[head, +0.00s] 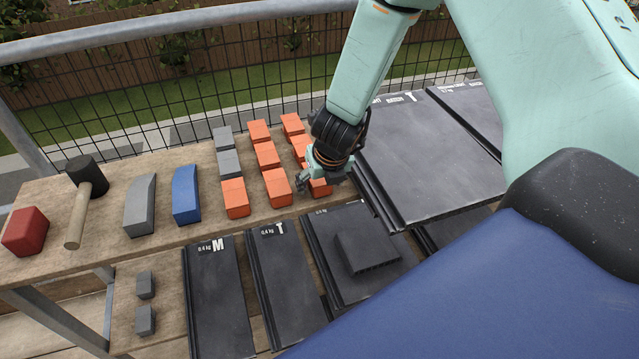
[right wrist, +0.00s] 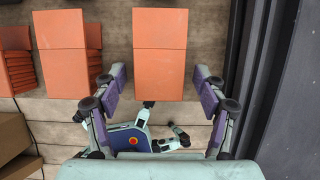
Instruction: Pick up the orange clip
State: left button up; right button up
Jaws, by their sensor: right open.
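Orange clips stand in several short stacks in rows on the wooden shelf, such as the near-left stack (head: 236,198) and the near-middle stack (head: 277,188) in the head view. My right gripper (head: 318,176) is over the near end of the right-hand row and partly hides the orange clip there (head: 320,188). In the right wrist view, an orange clip (right wrist: 160,75) lies between the two spread fingers of my right gripper (right wrist: 160,88). Gaps show on both sides, and the gripper is open and empty. My left gripper is not in view.
Dark tile stacks (head: 425,150) stand close to the right of my right gripper. More dark tiles (head: 218,305) lie on the lower level. Grey blocks (head: 229,163), a blue piece (head: 186,194), a mallet (head: 77,220) and a red block (head: 26,232) are to the left.

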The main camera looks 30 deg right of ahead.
aim_at(321, 180)
jog(key=shift+a, duration=0.1)
jog(key=c, duration=1.2)
jog(key=shift+r, duration=0.1)
notch_tip(321, 180, up, 10)
jog(key=p, duration=0.6)
jog(key=shift+p, duration=0.4)
jog(key=o, duration=0.5)
grip_shut()
